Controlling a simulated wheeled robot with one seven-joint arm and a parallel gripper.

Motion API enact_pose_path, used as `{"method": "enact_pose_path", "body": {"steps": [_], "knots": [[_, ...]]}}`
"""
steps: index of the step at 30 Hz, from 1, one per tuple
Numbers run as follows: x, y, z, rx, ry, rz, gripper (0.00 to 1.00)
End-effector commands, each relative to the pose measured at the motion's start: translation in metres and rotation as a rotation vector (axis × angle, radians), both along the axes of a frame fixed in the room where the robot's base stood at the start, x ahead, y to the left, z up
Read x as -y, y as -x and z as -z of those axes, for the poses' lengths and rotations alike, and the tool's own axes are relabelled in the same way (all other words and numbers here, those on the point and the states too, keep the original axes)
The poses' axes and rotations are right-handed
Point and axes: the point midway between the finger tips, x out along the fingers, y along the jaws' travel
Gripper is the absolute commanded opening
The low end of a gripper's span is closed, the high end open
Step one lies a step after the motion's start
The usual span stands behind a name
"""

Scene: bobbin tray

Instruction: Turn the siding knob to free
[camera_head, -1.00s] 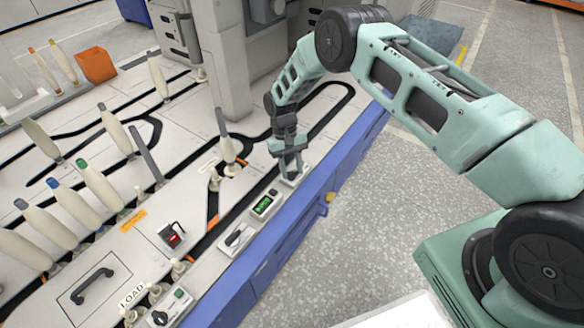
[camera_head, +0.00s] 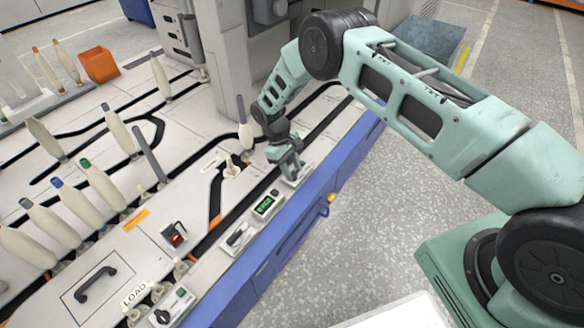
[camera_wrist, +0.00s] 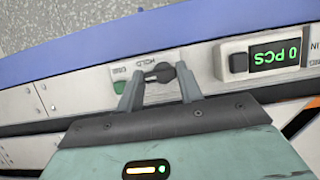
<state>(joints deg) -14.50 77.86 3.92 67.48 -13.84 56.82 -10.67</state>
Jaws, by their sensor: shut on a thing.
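The siding knob (camera_wrist: 162,73) is a small dark knob on a pale plate (camera_wrist: 148,60) with upside-down lettering, HOLD and what looks like FREE, and a green patch at its left. My gripper (camera_head: 291,174) is down at the right end of the row of panels along the blue edge. In the wrist view its two grey fingers stand on either side of the knob, shut on it. The knob's narrow end points left, toward the lettering; its exact setting is hard to tell. In the head view my gripper hides most of the knob.
A counter with a green "0 PCS" display (camera_wrist: 275,54) sits beside the plate. Another knob panel (camera_head: 237,237) and a LOAD panel (camera_head: 172,307) lie nearer. Open floor lies right of the blue edge.

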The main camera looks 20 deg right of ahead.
Motion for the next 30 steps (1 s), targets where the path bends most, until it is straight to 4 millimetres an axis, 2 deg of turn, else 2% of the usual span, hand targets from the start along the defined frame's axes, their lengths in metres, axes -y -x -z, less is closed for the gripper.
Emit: {"method": "enact_pose_path", "body": {"steps": [11,12,14,24,26,30], "knots": [[0.0,-0.001,-0.001,0.002,0.0,-0.008,0.14],[0.0,-0.001,-0.001,0.002,0.0,-0.008,0.42],[0.0,-0.001,0.0,0.002,0.0,-0.007,0.58],[-0.001,-0.001,-0.003,0.001,0.0,-0.006,0.58],[-0.002,-0.003,-0.008,0.002,-0.001,-0.006,0.58],[-0.007,-0.01,-0.029,0.005,-0.002,-0.006,0.58]]}}
